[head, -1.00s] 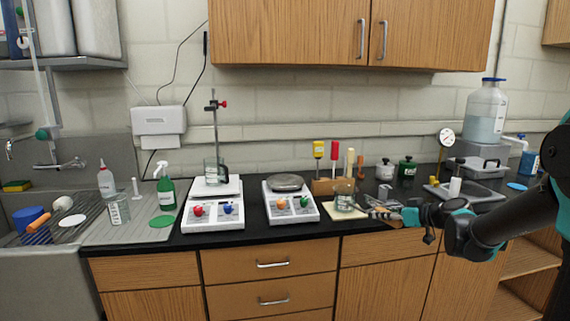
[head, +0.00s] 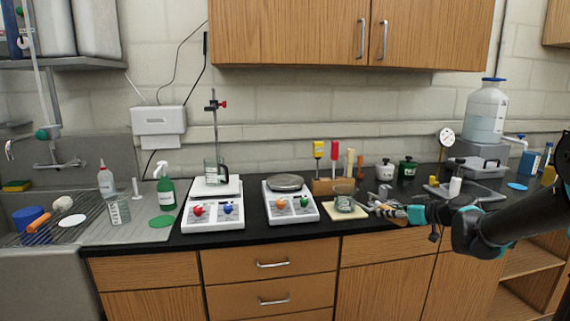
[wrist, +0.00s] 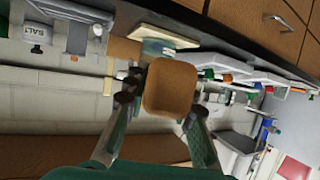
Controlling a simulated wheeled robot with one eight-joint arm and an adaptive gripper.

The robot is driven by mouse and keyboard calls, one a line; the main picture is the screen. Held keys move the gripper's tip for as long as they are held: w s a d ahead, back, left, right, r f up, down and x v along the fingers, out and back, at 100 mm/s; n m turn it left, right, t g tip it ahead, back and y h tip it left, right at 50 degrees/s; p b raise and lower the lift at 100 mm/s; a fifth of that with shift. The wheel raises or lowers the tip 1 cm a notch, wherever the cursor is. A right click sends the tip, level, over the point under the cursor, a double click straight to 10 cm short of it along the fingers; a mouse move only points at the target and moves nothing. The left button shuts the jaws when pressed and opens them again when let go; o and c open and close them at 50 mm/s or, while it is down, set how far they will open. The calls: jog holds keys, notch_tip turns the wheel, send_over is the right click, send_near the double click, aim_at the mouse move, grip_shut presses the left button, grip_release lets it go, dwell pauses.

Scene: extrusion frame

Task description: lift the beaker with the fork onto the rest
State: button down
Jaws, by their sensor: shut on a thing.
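A clear glass beaker (head: 344,203) stands upright at the cream square pad (head: 330,213), right of the second white device; I cannot tell whether its base touches the pad. My gripper (head: 393,210) is to the right of it, shut on the fork's wooden handle (head: 384,208). In the wrist view the handle's block-like end (wrist: 171,88) fills the space between my fingers. It hides the prongs and part of the beaker (wrist: 155,47). In the head view the fork points left toward the beaker; contact between them is too small to tell. I cannot tell for sure which thing is the rest.
A wooden tool rack (head: 322,187) stands just behind the pad. A white balance-like device (head: 290,205) is to the left, and another (head: 212,215) carries a beaker beside a stand. White and green jars (head: 407,168) stand behind my gripper. The counter's front edge is close.

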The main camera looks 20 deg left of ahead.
jog(key=shift+r, duration=2.25)
